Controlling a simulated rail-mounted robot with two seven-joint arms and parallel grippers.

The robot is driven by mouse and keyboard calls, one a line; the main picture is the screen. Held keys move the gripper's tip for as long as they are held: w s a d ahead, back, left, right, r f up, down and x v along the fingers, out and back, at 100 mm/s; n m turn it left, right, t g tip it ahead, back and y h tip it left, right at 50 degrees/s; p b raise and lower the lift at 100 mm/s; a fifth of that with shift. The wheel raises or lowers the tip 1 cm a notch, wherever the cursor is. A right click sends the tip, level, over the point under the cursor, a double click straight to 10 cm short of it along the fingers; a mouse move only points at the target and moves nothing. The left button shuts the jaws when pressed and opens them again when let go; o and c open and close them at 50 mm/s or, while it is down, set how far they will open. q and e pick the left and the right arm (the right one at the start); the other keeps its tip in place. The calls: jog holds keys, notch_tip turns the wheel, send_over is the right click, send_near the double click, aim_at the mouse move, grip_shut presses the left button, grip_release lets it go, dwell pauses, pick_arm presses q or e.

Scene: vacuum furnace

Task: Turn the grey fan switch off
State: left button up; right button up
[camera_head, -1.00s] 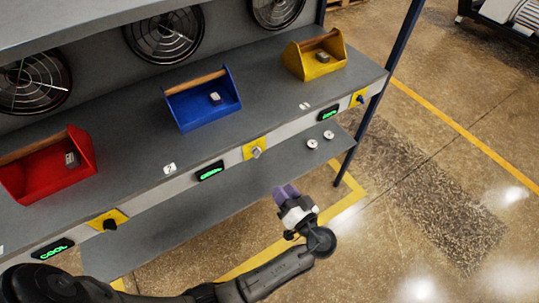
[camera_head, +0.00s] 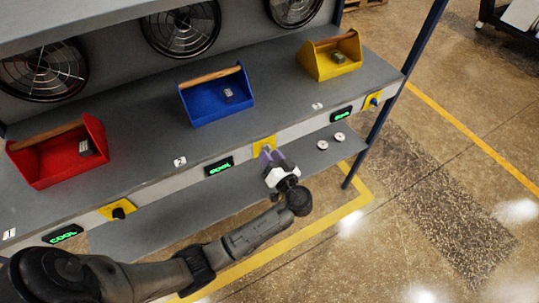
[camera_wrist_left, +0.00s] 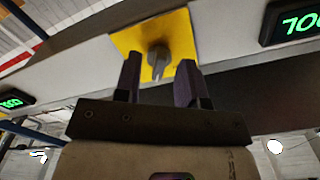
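The grey fan switch is a small knob on the middle yellow plate (camera_head: 258,147) of the shelf's front edge. In the left wrist view the grey knob (camera_wrist_left: 158,61) shows clearly on its yellow plate (camera_wrist_left: 178,30). My left gripper (camera_head: 269,156) is right in front of this plate and partly hides the knob in the head view. In the left wrist view its two dark fingers (camera_wrist_left: 159,76) are apart and empty. The knob appears between the fingertips; I cannot tell whether they touch it. My right gripper is not in view.
A black knob (camera_head: 118,210) and a blue knob (camera_head: 374,102) sit on other yellow plates. Green displays (camera_head: 219,166) line the edge. Red (camera_head: 75,165), blue (camera_head: 215,108) and yellow (camera_head: 318,66) bins stand on the shelf before fans (camera_head: 182,28). Two round pieces (camera_head: 331,140) lie below.

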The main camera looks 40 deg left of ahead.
pick_arm(q)
jog(key=shift+w+a, duration=0.15)
jog(key=shift+a, duration=0.2)
jog(key=shift+c, duration=0.5)
grip_shut()
